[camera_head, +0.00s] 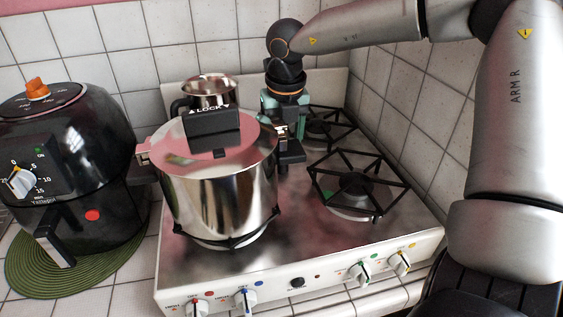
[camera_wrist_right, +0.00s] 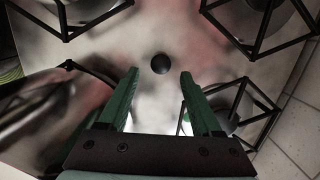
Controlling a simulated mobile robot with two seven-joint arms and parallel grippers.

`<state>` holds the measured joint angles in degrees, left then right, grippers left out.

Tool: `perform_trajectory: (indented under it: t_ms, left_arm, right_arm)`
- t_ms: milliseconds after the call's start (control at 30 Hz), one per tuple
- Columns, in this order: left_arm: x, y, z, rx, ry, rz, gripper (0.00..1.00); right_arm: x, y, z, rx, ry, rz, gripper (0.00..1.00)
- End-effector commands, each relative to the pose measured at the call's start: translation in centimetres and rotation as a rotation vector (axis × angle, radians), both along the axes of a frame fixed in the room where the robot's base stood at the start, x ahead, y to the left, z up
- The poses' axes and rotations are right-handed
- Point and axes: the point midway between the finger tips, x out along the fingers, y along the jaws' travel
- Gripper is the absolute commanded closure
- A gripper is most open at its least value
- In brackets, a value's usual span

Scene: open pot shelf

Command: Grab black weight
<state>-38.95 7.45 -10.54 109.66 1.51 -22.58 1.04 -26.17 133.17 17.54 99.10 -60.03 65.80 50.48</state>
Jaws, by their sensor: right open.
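A small round black weight (camera_wrist_right: 160,63) shows on the shiny stove top in the right wrist view. It lies between the green fingertips of my right gripper (camera_wrist_right: 160,73) in that picture, slightly beyond them. The fingers are apart with nothing held between them. In the head view my right gripper (camera_head: 291,158) reaches down over the stove, just right of the big pot. I cannot make out the weight there; the gripper or pot may hide it. My left gripper is not in view.
The pressure cooker (camera_head: 220,190) with a black lid handle stands left of my gripper. A smaller metal pot (camera_head: 209,90) is behind it. Black burner grates (camera_head: 358,180) stand to the right. A black air fryer (camera_head: 70,150) stands far left on a green mat (camera_head: 25,275).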

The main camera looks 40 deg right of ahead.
Motion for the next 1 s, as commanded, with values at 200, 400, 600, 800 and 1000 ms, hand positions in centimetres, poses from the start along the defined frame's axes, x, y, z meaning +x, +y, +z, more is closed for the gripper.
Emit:
perform_trajectory:
  t_ms: [200,400,600,800,1000]
  left_arm:
    - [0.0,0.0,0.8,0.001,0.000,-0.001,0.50]
    - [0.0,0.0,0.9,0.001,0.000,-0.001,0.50]
    - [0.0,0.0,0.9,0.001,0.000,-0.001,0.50]
    - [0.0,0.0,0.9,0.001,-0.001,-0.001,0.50]
    - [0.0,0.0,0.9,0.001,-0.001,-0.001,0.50]
  right_arm:
    - [0.5,-0.4,-3.1,0.002,0.006,0.000,0.34]
    - [0.7,-0.4,-4.1,0.001,0.002,0.000,0.34]
    - [0.7,-0.4,-4.1,0.001,0.000,0.000,0.39]
    - [0.7,-0.4,-4.1,0.001,0.000,0.000,0.61]
    - [0.7,-0.4,-4.1,0.001,0.000,0.000,0.84]
